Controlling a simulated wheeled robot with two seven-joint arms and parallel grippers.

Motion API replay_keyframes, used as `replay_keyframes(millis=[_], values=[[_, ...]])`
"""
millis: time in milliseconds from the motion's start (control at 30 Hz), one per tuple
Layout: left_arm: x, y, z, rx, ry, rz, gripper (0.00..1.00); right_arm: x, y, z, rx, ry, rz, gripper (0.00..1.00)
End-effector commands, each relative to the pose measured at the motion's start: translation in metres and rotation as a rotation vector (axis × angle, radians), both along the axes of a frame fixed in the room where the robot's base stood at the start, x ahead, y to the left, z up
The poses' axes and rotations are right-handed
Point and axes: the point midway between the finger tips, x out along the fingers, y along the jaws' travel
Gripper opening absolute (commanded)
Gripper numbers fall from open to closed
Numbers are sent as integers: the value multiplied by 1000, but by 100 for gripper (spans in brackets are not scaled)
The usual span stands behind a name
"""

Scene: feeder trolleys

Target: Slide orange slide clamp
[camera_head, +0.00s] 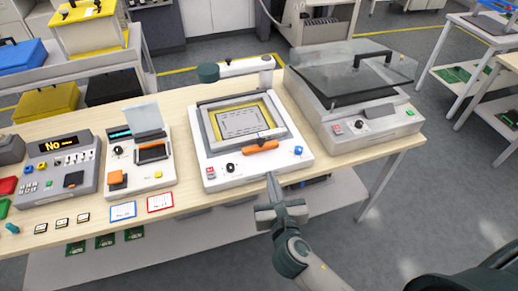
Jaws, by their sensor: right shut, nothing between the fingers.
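The orange slide clamp (260,147) is a short orange bar at the front edge of the square frame on the white machine (217,183) in the middle of the table. A thin grey piece stands up at its top. My right gripper (270,177) comes in from the lower right and is shut and empty. Its tips are at the machine's front edge, below and slightly right of the clamp in the picture, with a visible gap between them. My left gripper is out of view.
A black knob (231,168) and a blue knob (298,150) flank the clamp. A clear-lidded machine (360,143) stands at right, and smaller devices, including one reading "No" (60,144), stand at left. Open floor lies in front of the table.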

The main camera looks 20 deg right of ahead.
Motion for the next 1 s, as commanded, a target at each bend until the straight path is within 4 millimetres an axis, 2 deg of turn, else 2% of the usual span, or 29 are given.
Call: replay_keyframes(millis=[267, 467, 667, 1000], values=[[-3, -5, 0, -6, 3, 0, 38, 1, 0, -1, 2, 2, 1, 0], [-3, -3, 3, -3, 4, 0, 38, 11, -1, -2, 2, 1, 1, 0], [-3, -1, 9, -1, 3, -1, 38, 35, -4, -6, 3, 2, 0, 0], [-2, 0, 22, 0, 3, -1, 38, 94, -12, -17, 3, 2, -2, 0]])
